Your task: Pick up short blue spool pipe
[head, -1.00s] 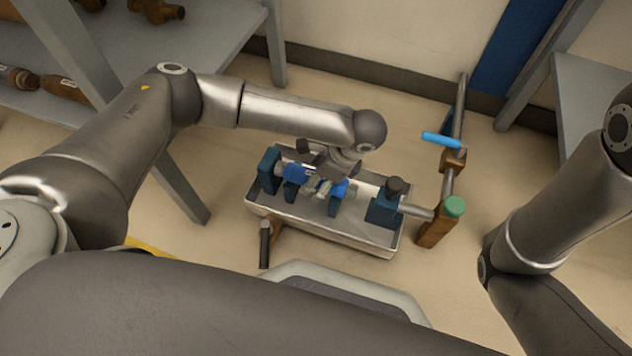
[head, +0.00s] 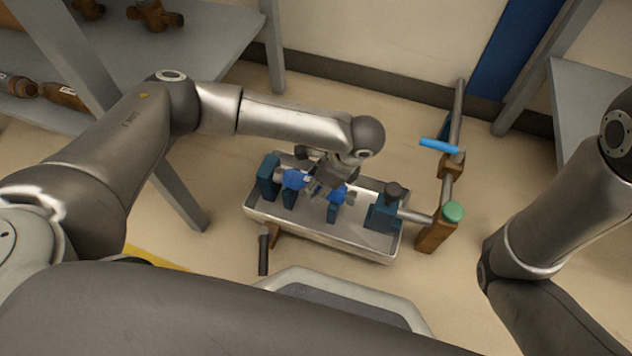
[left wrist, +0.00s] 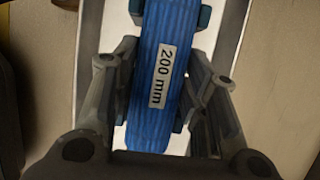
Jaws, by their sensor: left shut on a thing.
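The short blue spool pipe (head: 294,180) lies lengthwise over the metal tray of the test bench, at the dark teal supports. In the left wrist view the blue pipe (left wrist: 157,40) runs up the middle, with a white "200 mm" label facing the camera. My left gripper (head: 322,187) is over the pipe's middle and hides that part in the head view. In the left wrist view its fingers (left wrist: 160,88) stand on both sides of the pipe and are shut on it. My right gripper is out of view; only part of my right arm shows.
The metal tray (head: 345,244) holds several teal supports (head: 268,176). A pipe with a blue lever (head: 439,146) and a green cap (head: 453,211) stands to its right. Grey shelves (head: 195,45) with brown fittings are at upper left, another shelf (head: 597,95) at right.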

